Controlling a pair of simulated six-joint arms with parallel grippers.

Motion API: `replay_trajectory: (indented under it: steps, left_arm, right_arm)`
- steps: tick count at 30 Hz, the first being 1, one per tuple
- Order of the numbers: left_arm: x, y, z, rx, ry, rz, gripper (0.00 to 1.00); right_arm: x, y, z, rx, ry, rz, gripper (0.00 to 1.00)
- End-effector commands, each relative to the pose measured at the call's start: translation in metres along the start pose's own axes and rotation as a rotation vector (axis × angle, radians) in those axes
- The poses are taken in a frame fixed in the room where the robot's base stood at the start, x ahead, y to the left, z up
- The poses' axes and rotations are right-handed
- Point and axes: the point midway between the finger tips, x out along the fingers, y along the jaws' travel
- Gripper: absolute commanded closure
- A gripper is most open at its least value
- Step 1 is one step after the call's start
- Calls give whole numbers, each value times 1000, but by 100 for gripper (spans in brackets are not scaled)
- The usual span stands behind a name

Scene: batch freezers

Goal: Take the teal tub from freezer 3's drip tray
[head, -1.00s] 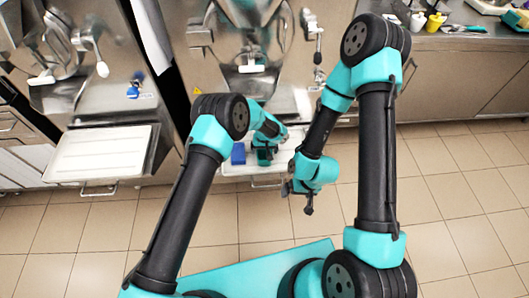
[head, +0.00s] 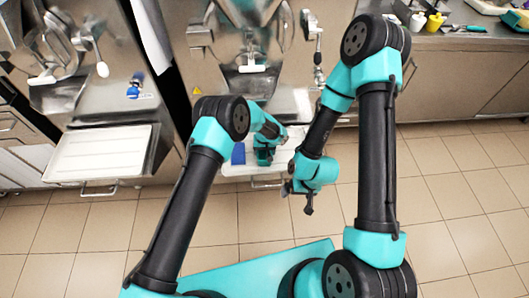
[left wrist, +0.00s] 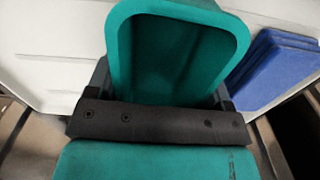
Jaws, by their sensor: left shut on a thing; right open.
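The teal tub (left wrist: 180,48) fills the upper middle of the left wrist view, its open mouth facing the camera. My left gripper (left wrist: 160,88) is shut on it, with a dark finger at each side. In the head view my left gripper (head: 266,148) and the tub are small and hard to tell apart, over the white drip tray (head: 236,171) of the middle freezer. I cannot tell whether the tub touches the tray. My right gripper (head: 298,197) is open and empty, in front of the tray's right side.
A blue stack (left wrist: 276,68) lies beside the tub on the tray, on the right in the left wrist view. Another white tray (head: 100,153) is under the left freezer. A counter (head: 450,80) with small items stands at right. The tiled floor in front is clear.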

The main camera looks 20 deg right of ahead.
Motion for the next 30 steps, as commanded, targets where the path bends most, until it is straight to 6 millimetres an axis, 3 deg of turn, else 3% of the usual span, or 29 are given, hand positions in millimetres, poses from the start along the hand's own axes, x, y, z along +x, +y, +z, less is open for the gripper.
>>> replay_trajectory:
  steps: [11,20,30]
  left_arm:
    - [-2,0,0,0,1,0,50]
    - [-34,1,-1,0,3,1,50]
    - [-40,-3,50,2,-3,-2,50]
  right_arm:
    - [0,0,0,0,0,0,3]
    - [0,0,0,0,0,0,3]
    - [0,0,0,0,0,0,3]
